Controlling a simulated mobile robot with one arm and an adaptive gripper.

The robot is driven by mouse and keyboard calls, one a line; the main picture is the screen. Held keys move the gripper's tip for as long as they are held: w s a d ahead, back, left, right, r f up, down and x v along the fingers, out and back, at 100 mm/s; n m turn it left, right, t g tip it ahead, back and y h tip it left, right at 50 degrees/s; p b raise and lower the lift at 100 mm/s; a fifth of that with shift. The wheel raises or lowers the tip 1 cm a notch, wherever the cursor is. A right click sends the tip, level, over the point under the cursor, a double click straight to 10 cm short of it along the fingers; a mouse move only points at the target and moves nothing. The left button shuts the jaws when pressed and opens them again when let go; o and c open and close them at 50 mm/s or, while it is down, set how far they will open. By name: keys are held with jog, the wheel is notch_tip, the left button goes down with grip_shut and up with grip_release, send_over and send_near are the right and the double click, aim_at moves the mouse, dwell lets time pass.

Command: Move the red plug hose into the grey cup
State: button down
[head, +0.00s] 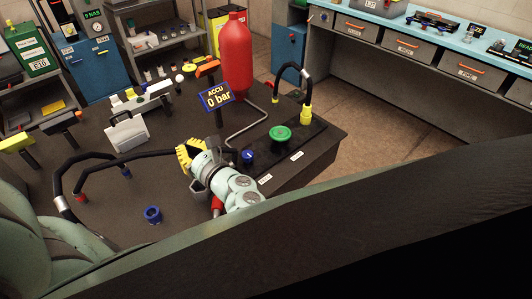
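A black hose (125,155) arches over the dark bench top at left, with a red plug (81,198) at its left end. Its right end runs to the yellow ridged part at my gripper (192,156). My gripper is low over the middle of the bench, seen from behind. Its fingers are largely hidden, so I cannot tell whether they are closed on the hose. A red part (217,204) shows partly under my wrist. I cannot make out a grey cup; my arm hides part of the bench.
A blue cup (153,214) stands in front.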

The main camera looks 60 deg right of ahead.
jog(key=shift+f+b, duration=0.65)
jog(key=shift+f, duration=0.25)
jog(key=shift+w+y+b, duration=0.15)
jog(key=shift+y+b, duration=0.15)
jog(key=shift+b, duration=0.15)
jog(key=shift+w+a+n+t+y+b, duration=0.15)
jog(key=shift+w+n+t+y+b, duration=0.55)
jog(key=shift+y+b, duration=0.5)
jog(key=shift+w+a+n+t+y+b, duration=0.15)
jog(key=shift+w+n+t+y+b, duration=0.35)
jog(key=shift+t+y+b, duration=0.65)
jog(key=shift+w+a+n+t+y+b, duration=0.15)
jog(key=shift+w+n+t+y+b, duration=0.3)
jog(key=shift+y+b, duration=0.8)
jog(key=shift+w+a+n+t+y+b, duration=0.15)
jog(key=shift+w+n+y+b, duration=0.2)
jog(key=shift+n+y+b, duration=0.65)
jog(key=shift+w+a+n+t+y+b, duration=0.15)
jog(key=shift+w+y+b, duration=0.3)
jog(key=shift+b, duration=1.1)
jog(key=shift+w+n+y+b, duration=0.2)
jog(key=shift+n+y+b, duration=0.2)
jog(key=shift+y+b, duration=0.5)
jog(key=shift+w+n+y+b, duration=0.2)
jog(key=shift+n+y+b, duration=0.3)
jog(key=shift+b, duration=0.7)
